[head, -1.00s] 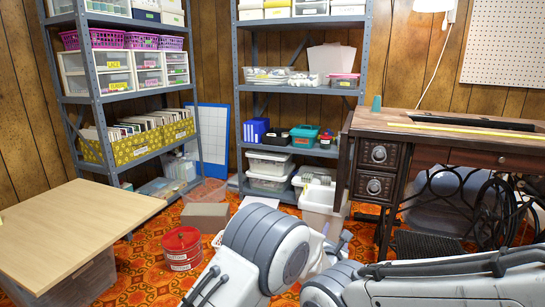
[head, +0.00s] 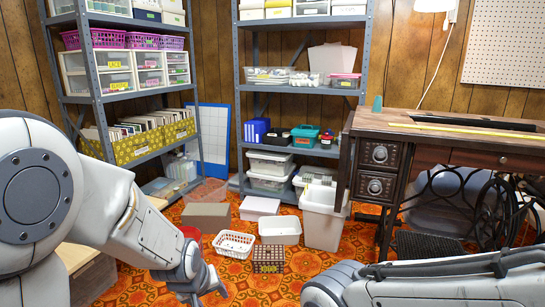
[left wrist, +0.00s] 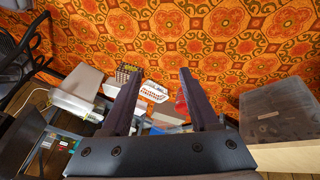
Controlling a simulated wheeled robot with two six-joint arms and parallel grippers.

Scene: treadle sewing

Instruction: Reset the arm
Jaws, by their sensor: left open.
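My left arm comes in from the left edge of the head view and reaches down toward the floor. Its gripper (head: 205,292) is above the orange patterned carpet, low in the picture, left of the brown slotted box (head: 268,258). In the left wrist view the two dark fingers of my left gripper (left wrist: 157,82) are spread wide with nothing held between them. My right arm lies along the bottom right of the head view; its gripper is out of the picture.
A white basket (head: 233,244), a white bin (head: 279,231) and a tall white bin (head: 322,225) stand on the floor. A red tub (head: 190,232) is partly hidden by my left arm. The sewing table (head: 440,125) stands at right. Carpet (head: 310,265) is bare in front of the bins.

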